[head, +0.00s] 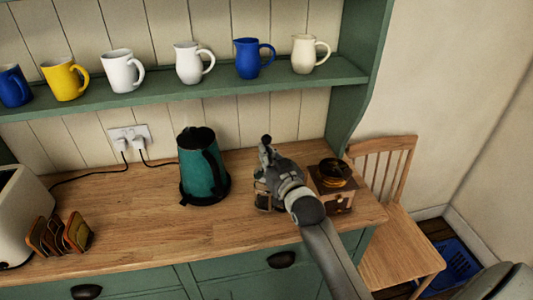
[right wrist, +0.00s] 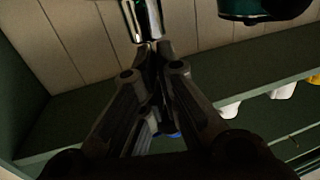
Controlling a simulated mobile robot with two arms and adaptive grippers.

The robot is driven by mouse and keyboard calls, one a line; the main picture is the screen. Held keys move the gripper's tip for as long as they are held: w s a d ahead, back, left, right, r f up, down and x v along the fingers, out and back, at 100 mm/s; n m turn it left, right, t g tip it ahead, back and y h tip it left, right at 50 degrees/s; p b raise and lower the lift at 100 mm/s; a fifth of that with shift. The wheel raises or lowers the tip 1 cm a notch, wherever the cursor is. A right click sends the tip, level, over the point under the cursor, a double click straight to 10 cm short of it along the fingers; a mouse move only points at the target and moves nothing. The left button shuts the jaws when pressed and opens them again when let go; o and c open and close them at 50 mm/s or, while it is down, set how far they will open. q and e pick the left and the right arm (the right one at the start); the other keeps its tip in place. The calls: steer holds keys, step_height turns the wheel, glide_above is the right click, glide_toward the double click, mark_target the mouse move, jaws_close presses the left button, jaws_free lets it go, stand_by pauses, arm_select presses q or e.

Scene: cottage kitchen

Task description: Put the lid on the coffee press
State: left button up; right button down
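The coffee press (head: 262,196), a small glass and metal vessel, stands on the wooden counter right of the teal kettle, mostly hidden behind my right gripper. My right gripper (head: 266,147) is just above it. In the right wrist view my right gripper's fingertips (right wrist: 155,48) are close together, and a shiny metal part (right wrist: 146,18) shows right at them. They look shut on the lid's small knob, but the lid is mostly hidden, and I cannot tell whether it touches the press. My left gripper is not in view.
The teal kettle (head: 203,168) stands close on the left, and a coffee grinder (head: 333,184) close on the right. A toast rack (head: 60,236) and toaster (head: 18,222) are at far left. The shelf (head: 210,95) with several mugs and jugs hangs above. The counter's middle left is clear.

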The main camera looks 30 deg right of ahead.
steer(key=shift+f+b, duration=0.35)
steer(key=shift+f, duration=0.25)
steer(key=c, duration=2.2)
jaws_free()
steer(key=shift+o, duration=1.4)
steer(key=shift+s, duration=0.1)
steer(key=shift+s+p, duration=0.35)
steer(key=shift+s, duration=0.2)
steer(key=s+p, duration=0.3)
steer(key=s, duration=0.6)
steer(key=shift+s+a, duration=0.4)
